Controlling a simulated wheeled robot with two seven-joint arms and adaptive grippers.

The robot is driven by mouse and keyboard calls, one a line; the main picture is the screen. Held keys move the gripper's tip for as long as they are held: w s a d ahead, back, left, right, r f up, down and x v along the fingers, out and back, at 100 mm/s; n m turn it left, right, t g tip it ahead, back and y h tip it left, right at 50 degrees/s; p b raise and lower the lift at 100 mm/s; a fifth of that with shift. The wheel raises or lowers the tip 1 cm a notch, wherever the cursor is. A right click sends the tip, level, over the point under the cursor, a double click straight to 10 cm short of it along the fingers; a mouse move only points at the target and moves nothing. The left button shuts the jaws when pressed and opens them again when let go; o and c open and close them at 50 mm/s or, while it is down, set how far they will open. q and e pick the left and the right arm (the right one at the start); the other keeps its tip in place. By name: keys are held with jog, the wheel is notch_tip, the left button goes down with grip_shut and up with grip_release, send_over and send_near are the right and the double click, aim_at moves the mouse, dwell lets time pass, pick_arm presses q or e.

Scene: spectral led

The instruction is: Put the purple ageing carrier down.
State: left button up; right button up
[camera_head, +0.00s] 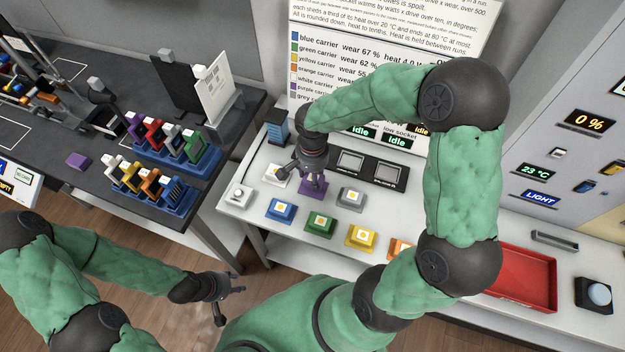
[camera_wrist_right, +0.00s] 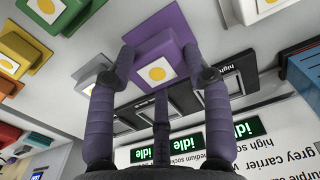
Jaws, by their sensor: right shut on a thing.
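The purple carrier (camera_head: 311,188), a purple block with a yellow disc on a white square, is between the fingers of my right gripper (camera_head: 314,172) in the head view. It stands between a white carrier (camera_head: 276,175) and a grey carrier (camera_head: 351,198) on the white bench. The right wrist view shows the purple carrier (camera_wrist_right: 155,40) with one finger of the right gripper (camera_wrist_right: 160,62) closed on each side of it. I cannot tell whether its base touches the bench. My left gripper (camera_head: 229,302) hangs empty over the floor with its fingers apart.
Blue (camera_head: 281,211), green (camera_head: 320,224) and yellow (camera_head: 361,238) carriers stand in front on the white bench (camera_head: 257,238). Dark sockets (camera_head: 390,175) lie to the right, below displays reading idle. A red tray (camera_head: 525,280) is at the right. A dark table with racks is left.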

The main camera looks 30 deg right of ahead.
jog(key=f, duration=0.2)
jog(key=f+b, duration=0.1)
jog(key=shift+w+d+f, duration=0.15)
jog(key=shift+w+f, duration=0.05)
jog(key=shift+f, duration=0.15)
jog(key=shift+r, duration=0.1)
jog(key=shift+f+b, duration=0.25)
jog(key=shift+b, duration=0.15)
jog(key=o, duration=1.3)
jog(key=shift+r, duration=0.15)
